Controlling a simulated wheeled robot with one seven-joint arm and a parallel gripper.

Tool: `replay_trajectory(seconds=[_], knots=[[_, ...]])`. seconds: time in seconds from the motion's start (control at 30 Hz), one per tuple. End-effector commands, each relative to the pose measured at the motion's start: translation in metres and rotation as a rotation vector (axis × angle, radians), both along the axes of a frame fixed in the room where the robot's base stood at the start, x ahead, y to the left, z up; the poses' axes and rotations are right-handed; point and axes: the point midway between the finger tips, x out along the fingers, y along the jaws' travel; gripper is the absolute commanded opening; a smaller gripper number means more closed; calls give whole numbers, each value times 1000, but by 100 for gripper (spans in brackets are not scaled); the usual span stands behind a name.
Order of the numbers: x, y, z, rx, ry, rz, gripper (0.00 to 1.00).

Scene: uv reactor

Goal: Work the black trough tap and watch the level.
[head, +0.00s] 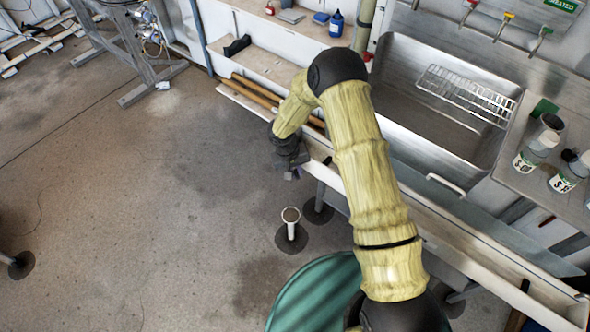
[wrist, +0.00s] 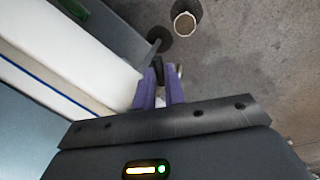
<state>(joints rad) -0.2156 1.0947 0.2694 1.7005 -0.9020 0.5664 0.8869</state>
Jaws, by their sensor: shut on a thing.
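The long white trough (head: 474,245) runs diagonally below the sink, partly hidden behind my arm. In the wrist view its pale wall (wrist: 85,62) is at the left, with a thin blue line along it. My gripper (head: 291,174) is at the trough's front side, left of the arm. In the wrist view my gripper (wrist: 158,76) has its purple fingers closed on a small black piece, the black tap (wrist: 157,66), which shows between the fingertips. The tap is mostly hidden in the head view. I cannot make out a water level in the trough.
A white upright pipe (head: 291,222) stands on the floor below the gripper; its open top (wrist: 185,23) shows in the wrist view. A green drum (head: 312,295) is at the bottom. A steel sink (head: 425,120) lies behind the trough.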

Motion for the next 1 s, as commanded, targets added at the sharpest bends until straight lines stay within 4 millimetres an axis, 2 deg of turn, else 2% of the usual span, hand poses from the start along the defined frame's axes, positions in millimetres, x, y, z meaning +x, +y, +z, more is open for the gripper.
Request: replay_trajectory(seconds=[0.27, 0.7, 1.0], knots=[[1, -4, 0, 0, -2, 122, 0], [7, -16, 0, -1, -2, 454, 0], [11, -20, 1, 0, -3, 610, 0]])
